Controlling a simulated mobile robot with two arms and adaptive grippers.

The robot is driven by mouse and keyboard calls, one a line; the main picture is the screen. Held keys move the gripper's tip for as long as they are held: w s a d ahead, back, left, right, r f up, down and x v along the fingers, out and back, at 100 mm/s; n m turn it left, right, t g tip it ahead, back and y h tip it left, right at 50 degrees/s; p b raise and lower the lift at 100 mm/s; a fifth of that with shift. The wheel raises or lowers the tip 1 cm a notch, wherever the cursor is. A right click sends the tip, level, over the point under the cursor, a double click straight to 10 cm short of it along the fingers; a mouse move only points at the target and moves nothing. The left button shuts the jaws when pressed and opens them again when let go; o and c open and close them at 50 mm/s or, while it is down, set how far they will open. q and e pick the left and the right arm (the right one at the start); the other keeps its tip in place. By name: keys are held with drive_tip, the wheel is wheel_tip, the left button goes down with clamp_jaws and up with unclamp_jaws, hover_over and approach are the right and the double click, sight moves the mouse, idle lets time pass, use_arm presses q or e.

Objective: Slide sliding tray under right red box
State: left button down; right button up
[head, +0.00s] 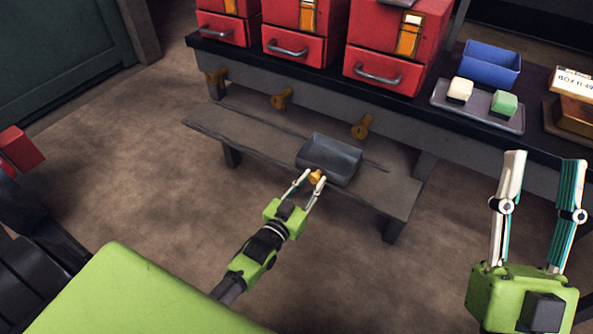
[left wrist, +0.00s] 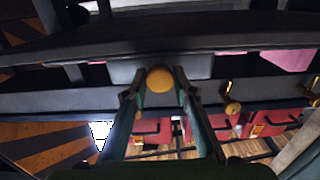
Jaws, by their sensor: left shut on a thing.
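The sliding tray (head: 330,157) is a dark grey open tray on the low wooden ledge in front of the counter. It looks empty, and sits left of and below the right red box (head: 427,22). My left gripper (head: 315,178) is shut on the tray's round brass knob, which faces me; in the left wrist view the knob (left wrist: 160,78) sits between the fingertips with the grey tray (left wrist: 121,71) behind it. My right gripper (head: 544,162) is open and empty, held in front of the counter at the right.
Two more red boxes (head: 292,14) (head: 228,7) stand to the left on the counter. Brass fittings (head: 282,98) (head: 362,127) stick out of the counter front above the ledge (head: 230,130). A grey tray (head: 484,117) with two blocks and a blue bin (head: 490,66) are at right.

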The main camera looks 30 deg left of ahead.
sight(345, 183)
use_arm(q)
drive_tip(key=d, duration=0.2)
drive_tip(key=d+p, duration=0.1)
drive_tip(key=d, duration=0.4)
drive_tip(key=shift+s, duration=0.25)
drive_tip(key=shift+d, duration=0.55)
use_arm(e)
drive_tip(key=w+f+g+h, duration=0.1)
drive_tip(key=w+f+g, duration=0.3)
drive_tip(key=f, duration=0.3)
drive_tip(key=shift+w+a+f+g+h, duration=0.2)
drive_tip(key=shift+w+f+g+h, duration=0.2)
drive_tip(key=shift+w, duration=0.1)
use_arm(q)
drive_tip(key=shift+s, duration=0.1)
drive_tip(key=c, duration=2.1)
unclamp_jaws()
drive_tip(key=o, duration=0.4)
drive_tip(key=shift+d, duration=0.1)
use_arm(e)
drive_tip(key=shift+d, duration=0.1)
